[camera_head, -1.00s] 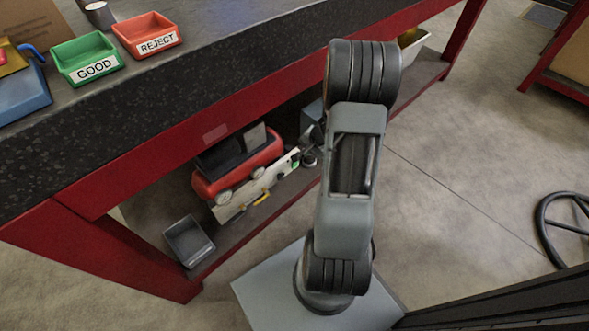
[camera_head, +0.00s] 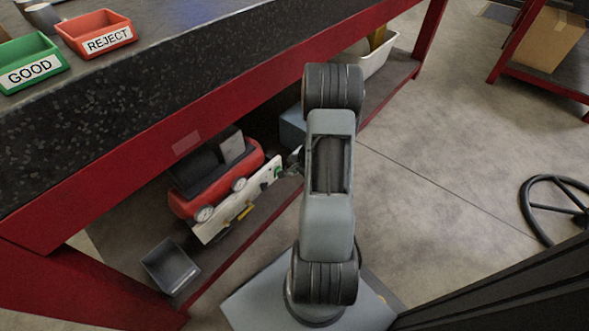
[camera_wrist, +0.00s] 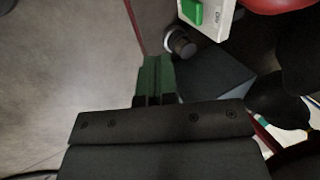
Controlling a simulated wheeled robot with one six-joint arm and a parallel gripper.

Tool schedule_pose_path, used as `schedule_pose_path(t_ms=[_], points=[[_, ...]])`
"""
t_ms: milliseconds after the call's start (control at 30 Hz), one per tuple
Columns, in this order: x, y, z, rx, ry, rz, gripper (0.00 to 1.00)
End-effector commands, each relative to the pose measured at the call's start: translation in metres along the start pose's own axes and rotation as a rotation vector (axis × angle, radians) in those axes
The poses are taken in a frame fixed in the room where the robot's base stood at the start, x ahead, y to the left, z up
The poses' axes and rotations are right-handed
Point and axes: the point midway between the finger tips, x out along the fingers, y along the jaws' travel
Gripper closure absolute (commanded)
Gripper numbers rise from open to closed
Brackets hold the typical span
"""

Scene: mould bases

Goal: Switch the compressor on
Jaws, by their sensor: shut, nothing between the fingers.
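The compressor (camera_head: 222,186) is a red tank with a dark top, on the low shelf under the workbench. A white panel (camera_head: 228,222) with gauges and a yellow part runs along its front. A green switch (camera_head: 277,173) sits at the panel's right end. In the wrist view, the green switch (camera_wrist: 192,12) is at the top on the white panel (camera_wrist: 213,24). My gripper (camera_wrist: 154,60) is shut and empty, its green fingertips below and left of the switch, apart from it in the picture. In the head view, my gripper (camera_head: 295,157) is partly hidden by my arm, near the panel's right end.
A dark round knob-like part (camera_wrist: 181,43) lies between fingertips and switch in the wrist view. A blue-grey box (camera_head: 292,128) stands behind my gripper. A grey bin (camera_head: 170,266) is left on the shelf. The red bench beam (camera_head: 185,142) runs above.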

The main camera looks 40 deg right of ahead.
Motion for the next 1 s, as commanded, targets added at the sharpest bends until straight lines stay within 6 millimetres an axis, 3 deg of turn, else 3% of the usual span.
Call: schedule_pose_path(t_ms=[100,400,600,1000], points=[[0.029,0.003,0.001,-0.002,-0.002,0.001,1.0],[0.082,0.002,0.001,-0.001,-0.001,0.001,1.0],[0.081,-0.026,0.0,-0.003,0.001,0.0,1.0],[0.086,-0.038,0.0,-0.001,0.002,0.001,1.0]])
